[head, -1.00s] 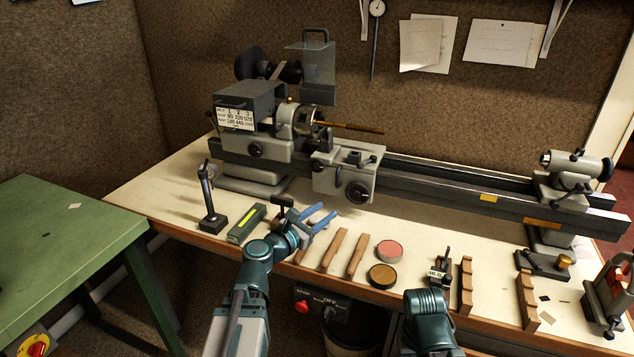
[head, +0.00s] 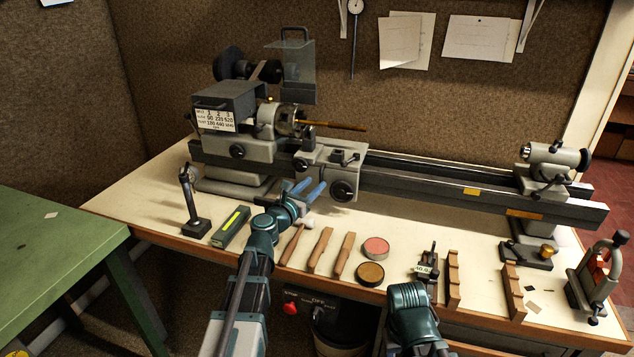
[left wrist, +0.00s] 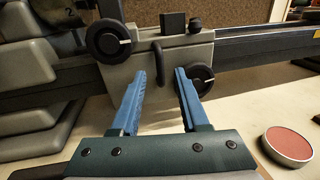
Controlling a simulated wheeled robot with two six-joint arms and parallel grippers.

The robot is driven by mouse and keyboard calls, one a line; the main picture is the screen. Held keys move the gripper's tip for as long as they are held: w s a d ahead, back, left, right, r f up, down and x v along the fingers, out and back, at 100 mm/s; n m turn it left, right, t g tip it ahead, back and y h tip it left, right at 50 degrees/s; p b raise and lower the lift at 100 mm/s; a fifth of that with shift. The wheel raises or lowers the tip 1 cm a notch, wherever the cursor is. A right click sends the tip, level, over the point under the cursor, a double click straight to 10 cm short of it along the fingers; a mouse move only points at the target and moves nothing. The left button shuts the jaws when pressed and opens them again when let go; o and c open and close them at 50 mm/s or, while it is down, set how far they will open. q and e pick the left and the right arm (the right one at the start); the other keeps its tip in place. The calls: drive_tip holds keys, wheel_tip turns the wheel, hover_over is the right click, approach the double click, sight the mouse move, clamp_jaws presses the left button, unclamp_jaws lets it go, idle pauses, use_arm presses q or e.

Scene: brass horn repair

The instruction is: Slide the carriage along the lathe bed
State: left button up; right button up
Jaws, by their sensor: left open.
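The grey carriage (head: 326,172) sits on the lathe bed (head: 425,187), close to the headstock (head: 235,145). It has a black handwheel (head: 343,190) low on its front. My left gripper (head: 312,190) is open and empty, its blue fingers pointing at the carriage front. In the left wrist view, the open fingers (left wrist: 158,75) are in front of the carriage (left wrist: 150,72). The right finger overlaps the edge of the handwheel (left wrist: 198,80); I cannot tell whether they touch. A curved dark handle shows above, between the fingertips. My right arm shows at the bottom, its gripper not visible.
The tailstock (head: 550,165) stands at the bed's right end. A brass rod (head: 335,125) sticks out of the chuck above the carriage. Wooden pieces (head: 320,250), a red round tin (head: 376,247) and a brown one (head: 370,273) lie along the bench front. A green table (head: 50,225) stands left.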

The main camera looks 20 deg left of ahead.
sight(332, 165)
use_arm(q)
drive_tip(key=shift+x, duration=1.45)
clamp_jaws()
idle(0.4)
